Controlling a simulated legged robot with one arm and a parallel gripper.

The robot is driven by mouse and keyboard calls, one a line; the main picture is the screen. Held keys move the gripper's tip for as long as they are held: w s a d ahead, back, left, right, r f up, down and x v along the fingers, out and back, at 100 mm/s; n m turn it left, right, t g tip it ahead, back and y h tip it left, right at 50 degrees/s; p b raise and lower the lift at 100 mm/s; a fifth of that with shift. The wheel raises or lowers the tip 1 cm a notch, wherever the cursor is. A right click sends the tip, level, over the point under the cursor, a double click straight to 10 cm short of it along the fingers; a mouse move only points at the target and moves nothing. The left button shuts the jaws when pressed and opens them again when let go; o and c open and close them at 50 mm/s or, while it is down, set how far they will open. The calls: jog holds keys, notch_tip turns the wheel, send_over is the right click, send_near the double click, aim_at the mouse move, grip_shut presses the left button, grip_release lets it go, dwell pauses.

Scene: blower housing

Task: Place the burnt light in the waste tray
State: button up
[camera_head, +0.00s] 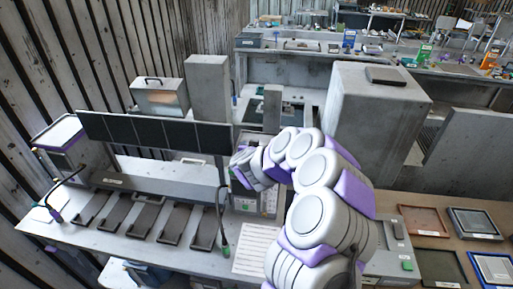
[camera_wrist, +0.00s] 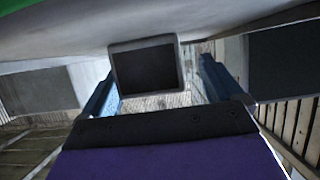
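My gripper (camera_head: 240,170) is at the end of my arm, in front of the grey machine in the middle of the head view. In the wrist view its two blue fingers stand wide apart (camera_wrist: 158,72). A grey-framed dark rectangular piece (camera_wrist: 147,68) shows between them, with a gap to the right finger. I cannot tell what this piece is. I cannot make out the burnt light in either view. Several shallow trays lie at the right; their labels are too small to read, so I cannot tell which is the waste tray.
The trays are a reddish one (camera_head: 425,220), a grey one (camera_head: 475,223), a green-edged one (camera_head: 440,266) and a blue one (camera_head: 494,268). Several dark holders (camera_head: 131,215) line the left bench. A tall grey housing (camera_head: 375,115) stands right of my arm. A dark panel row (camera_head: 155,133) stands left.

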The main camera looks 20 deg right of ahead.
jog(key=shift+d, duration=0.25)
jog(key=shift+s+a+r, duration=0.1)
jog(key=shift+s+r, duration=0.2)
jog(key=shift+s, duration=0.15)
jog(key=v, duration=1.1)
jog(key=shift+w+a+p, duration=0.2)
jog(key=shift+p, duration=0.15)
